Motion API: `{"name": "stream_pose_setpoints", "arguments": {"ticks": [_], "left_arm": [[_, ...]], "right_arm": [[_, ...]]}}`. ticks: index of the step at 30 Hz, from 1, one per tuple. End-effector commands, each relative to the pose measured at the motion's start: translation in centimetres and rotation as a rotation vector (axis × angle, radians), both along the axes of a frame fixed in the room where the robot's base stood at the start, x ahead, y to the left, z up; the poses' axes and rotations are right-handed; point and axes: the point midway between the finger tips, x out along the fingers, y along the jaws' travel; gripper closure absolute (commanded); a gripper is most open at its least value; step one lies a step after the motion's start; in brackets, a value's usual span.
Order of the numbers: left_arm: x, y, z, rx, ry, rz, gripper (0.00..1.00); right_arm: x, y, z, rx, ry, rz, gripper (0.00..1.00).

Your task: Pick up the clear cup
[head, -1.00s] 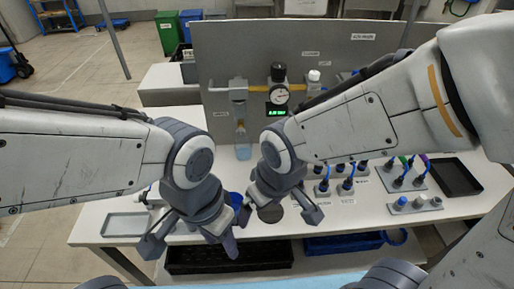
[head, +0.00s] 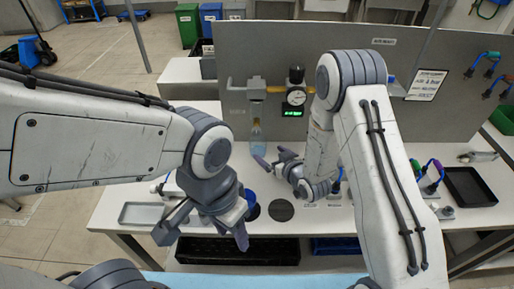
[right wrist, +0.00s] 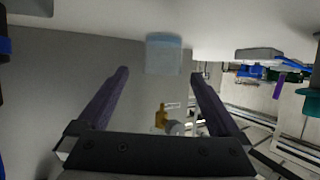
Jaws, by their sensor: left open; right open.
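The clear cup (head: 258,148), pale blue and see-through, stands upright on the white table below the fitting on the grey panel. In the right wrist view the cup (right wrist: 164,54) shows ahead, between the lines of the two fingers. My right gripper (head: 272,158) is open and empty, just right of and in front of the cup, its fingers pointing toward it. Whether a finger touches the cup is hard to tell. My left gripper (head: 203,235) is open and empty over the table's front edge, left of the blue round container (head: 252,210).
A pressure gauge (head: 296,97) with a green display (head: 292,113) is on the panel (head: 400,60) behind the cup. A dark disc (head: 281,210) lies in front of my right gripper. A grey tray (head: 142,213) is at the left, a black tray (head: 470,187) at the right.

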Motion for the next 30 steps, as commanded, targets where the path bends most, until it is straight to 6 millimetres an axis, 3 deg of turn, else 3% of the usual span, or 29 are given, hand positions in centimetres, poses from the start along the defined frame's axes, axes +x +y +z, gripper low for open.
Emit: {"name": "stream_pose_setpoints", "arguments": {"ticks": [20,30], "left_arm": [[0.0,0.0,3.0,0.0,0.0,0.0,0.5],[0.0,0.0,3.0,0.0,0.0,0.0,0.5]], "right_arm": [[6.2,3.8,-2.2,-0.001,0.003,0.001,0.0],[6.8,4.1,-2.6,-0.001,0.002,0.0,0.0]]}}
